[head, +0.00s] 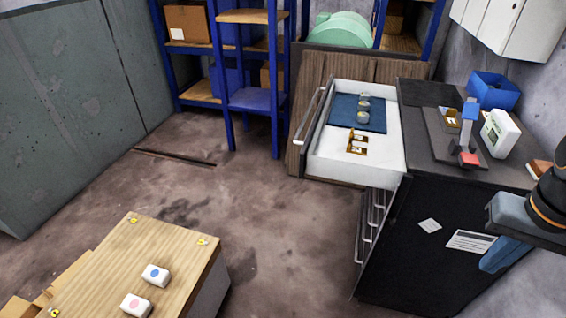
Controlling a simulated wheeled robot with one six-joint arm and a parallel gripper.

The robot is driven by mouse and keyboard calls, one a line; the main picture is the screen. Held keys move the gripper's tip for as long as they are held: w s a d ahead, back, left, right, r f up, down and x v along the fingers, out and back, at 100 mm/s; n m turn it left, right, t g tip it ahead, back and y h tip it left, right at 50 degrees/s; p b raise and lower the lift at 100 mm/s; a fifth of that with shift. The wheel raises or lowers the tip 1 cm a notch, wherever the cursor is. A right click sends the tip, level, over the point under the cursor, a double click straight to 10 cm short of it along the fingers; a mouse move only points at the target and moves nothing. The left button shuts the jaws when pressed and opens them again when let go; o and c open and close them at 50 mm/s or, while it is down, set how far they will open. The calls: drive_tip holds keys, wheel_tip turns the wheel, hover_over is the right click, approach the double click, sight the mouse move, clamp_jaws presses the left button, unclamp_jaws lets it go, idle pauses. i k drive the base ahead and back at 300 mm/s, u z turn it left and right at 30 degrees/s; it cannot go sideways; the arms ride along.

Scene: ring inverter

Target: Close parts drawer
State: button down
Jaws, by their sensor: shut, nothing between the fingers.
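The parts drawer (330,165) stands pulled out to the left from the upper part of the dark cabinet (420,255). It has a white interior, and its front with a long metal bar handle (308,118) faces left. Inside lie a dark blue mat (344,108) with several small round pieces, and small brown and white parts (357,148) nearer to me. My gripper (489,266) is at the right edge, in front of the cabinet. It is shut and empty, well apart from the drawer and its handle.
On the cabinet top are a blue bin (493,90), a blue and red device (469,130) and a white box (500,133). Blue shelving (229,90) stands behind. A wooden-topped table (150,250) with two white blocks is at lower left. The floor (270,215) between is clear.

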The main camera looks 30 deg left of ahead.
sight(323, 154)
drive_tip(key=u, duration=0.45)
drive_tip(key=k, duration=0.5)
drive_tip(key=u, duration=0.85)
drive_tip(key=i, duration=1.3)
drive_tip(key=z, duration=0.3)
